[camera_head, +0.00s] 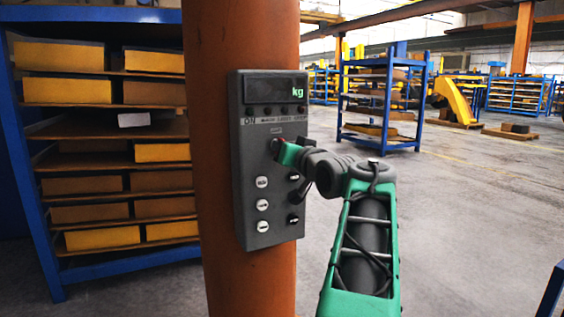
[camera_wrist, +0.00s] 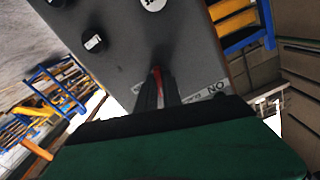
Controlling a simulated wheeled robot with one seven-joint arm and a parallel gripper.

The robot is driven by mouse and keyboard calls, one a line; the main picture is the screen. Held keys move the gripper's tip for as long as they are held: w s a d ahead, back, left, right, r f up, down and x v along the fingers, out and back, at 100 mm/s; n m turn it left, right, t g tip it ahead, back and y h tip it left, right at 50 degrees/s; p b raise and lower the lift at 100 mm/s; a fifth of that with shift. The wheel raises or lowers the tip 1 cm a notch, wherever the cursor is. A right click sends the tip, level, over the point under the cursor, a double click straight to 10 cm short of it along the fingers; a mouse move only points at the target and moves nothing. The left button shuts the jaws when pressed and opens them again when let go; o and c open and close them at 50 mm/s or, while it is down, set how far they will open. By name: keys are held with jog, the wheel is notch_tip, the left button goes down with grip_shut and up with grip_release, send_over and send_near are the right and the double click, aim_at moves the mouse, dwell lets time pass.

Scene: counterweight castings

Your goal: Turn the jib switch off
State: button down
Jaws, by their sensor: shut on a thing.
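A grey control box (camera_head: 243,190) is fixed on an orange column, with a lit "kg" display at its top and an "ON" label below. My gripper (camera_head: 277,148) reaches it from the right, at the upper middle of its face under the row of labels. In the wrist view my gripper (camera_wrist: 158,82) is shut on a thin red lever, the jib switch (camera_wrist: 157,76), of which only a narrow strip shows between the dark fingers. The "ON" print appears upside down right of the fingers. In the head view the fingers hide most of the switch, so its position is unclear.
White round buttons (camera_head: 262,204) and black knobs (camera_head: 293,219) sit lower on the box, close below my gripper. The orange column (camera_head: 222,285) stands behind it. A blue rack (camera_head: 40,225) with yellow bins is at left. Open floor (camera_head: 450,220) lies to the right.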

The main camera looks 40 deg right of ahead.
jog(key=shift+n+b, duration=1.3)
jog(key=shift+n, duration=0.5)
jog(key=c, duration=1.5)
grip_release()
jog(key=v, duration=0.7)
jog(key=shift+s, duration=0.4)
jog(key=shift+w+a, duration=0.1)
jog(key=shift+a, duration=0.1)
